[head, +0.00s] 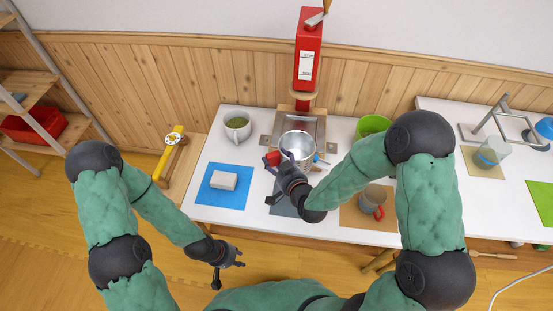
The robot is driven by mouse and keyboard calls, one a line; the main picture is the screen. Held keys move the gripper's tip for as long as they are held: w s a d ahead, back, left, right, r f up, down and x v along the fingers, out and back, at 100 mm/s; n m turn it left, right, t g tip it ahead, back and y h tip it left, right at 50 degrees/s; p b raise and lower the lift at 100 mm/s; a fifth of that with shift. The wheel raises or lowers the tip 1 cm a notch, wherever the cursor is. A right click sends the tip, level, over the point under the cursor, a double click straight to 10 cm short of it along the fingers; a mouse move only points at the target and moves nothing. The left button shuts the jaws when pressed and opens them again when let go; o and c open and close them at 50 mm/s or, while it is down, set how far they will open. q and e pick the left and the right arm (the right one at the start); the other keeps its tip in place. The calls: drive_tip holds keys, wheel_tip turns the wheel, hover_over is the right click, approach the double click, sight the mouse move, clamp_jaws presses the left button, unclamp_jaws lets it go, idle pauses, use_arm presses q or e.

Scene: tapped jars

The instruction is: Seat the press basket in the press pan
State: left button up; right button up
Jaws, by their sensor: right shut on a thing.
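The press basket (298,145) is a shiny metal pot with a red grip on its left side, near the middle of the table in the head view. My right gripper (283,163) is shut on the basket at that red grip. The press pan (316,128) looks like the grey metal tray at the foot of the red press (307,60). The basket overlaps the pan's front part in the picture; I cannot tell whether it touches it or hangs above it. My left gripper (238,258) is open and empty, in front of the table's edge.
A green bowl (372,124) and a grey mug (376,197) on a brown mat are right. A small blue item (319,160) sits beside the basket.

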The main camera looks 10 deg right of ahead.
drive_tip(key=shift+w+d+b, duration=0.6)
drive_tip(key=shift+w+b, duration=0.05)
drive_tip(key=shift+w, duration=1.45)
drive_tip(key=shift+w+d+b, duration=0.65)
drive_tip(key=shift+w+b, duration=0.05)
drive_tip(key=shift+w, duration=1.45)
drive_tip(key=shift+w+d+b, duration=0.6)
drive_tip(key=shift+w+b, duration=0.05)
drive_tip(key=shift+w, duration=1.45)
drive_tip(key=shift+w+d, duration=0.2)
drive_tip(key=shift+w, duration=0.55)
drive_tip(key=shift+w+d, duration=0.25)
drive_tip(key=shift+w, duration=0.5)
drive_tip(key=shift+w+d, duration=0.2)
drive_tip(key=shift+w, duration=0.55)
drive_tip(key=shift+f, duration=0.5)
drive_tip(key=shift+f, duration=0.95)
